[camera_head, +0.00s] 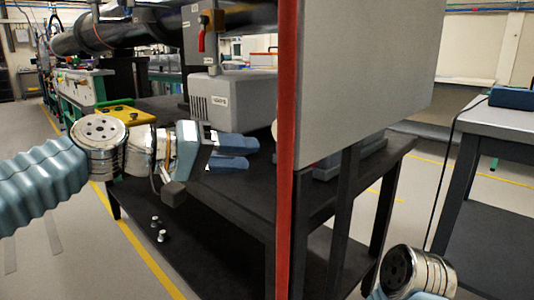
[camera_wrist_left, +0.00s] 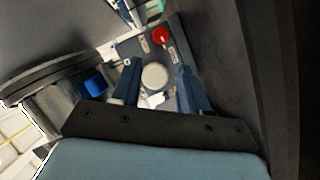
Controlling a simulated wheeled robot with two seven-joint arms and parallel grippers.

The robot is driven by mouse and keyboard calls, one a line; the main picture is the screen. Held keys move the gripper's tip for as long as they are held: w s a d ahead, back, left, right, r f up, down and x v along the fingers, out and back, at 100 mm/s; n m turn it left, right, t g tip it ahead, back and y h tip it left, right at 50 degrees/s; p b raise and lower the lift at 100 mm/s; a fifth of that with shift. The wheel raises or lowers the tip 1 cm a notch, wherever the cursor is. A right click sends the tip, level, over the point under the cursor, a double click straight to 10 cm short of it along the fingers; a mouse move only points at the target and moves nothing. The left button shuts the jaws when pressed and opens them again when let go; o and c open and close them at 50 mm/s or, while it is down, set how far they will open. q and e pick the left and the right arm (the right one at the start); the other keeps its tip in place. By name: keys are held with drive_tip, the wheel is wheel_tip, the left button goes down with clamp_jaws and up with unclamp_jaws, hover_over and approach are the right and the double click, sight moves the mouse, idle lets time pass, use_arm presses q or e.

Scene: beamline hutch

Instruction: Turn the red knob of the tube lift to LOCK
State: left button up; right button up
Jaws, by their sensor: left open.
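A round red knob (camera_wrist_left: 160,36) shows in the left wrist view, on a grey-blue panel (camera_wrist_left: 184,50) with small white labels too small to read. A round cream disc (camera_wrist_left: 154,76) on the same panel lies between my finger outlines, nearer than the red knob. My left gripper (camera_head: 250,153) is open, with its two blue fingers pointing right beside the red-edged door. The fingers also show in the left wrist view (camera_wrist_left: 158,90), with nothing held between them. In the head view I cannot make out the red knob. My right gripper is out of view; only part of that arm shows.
A large grey door (camera_head: 365,80) with a red edge stands close right of my left gripper. A grey box (camera_head: 230,97) sits on the dark table behind it. A red lever (camera_head: 201,42) hangs above. A side table (camera_head: 500,120) stands at right.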

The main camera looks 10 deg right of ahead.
sight(305, 157)
use_arm(q)
drive_tip(key=shift+w, duration=0.15)
drive_tip(key=p+x, duration=0.2)
drive_tip(key=x, duration=1.1)
drive_tip(key=shift+d+f+p, duration=0.1)
drive_tip(key=shift+d+p, duration=0.1)
drive_tip(key=shift+p, duration=0.2)
drive_tip(key=c, duration=0.8)
drive_tip(key=shift+o, duration=0.2)
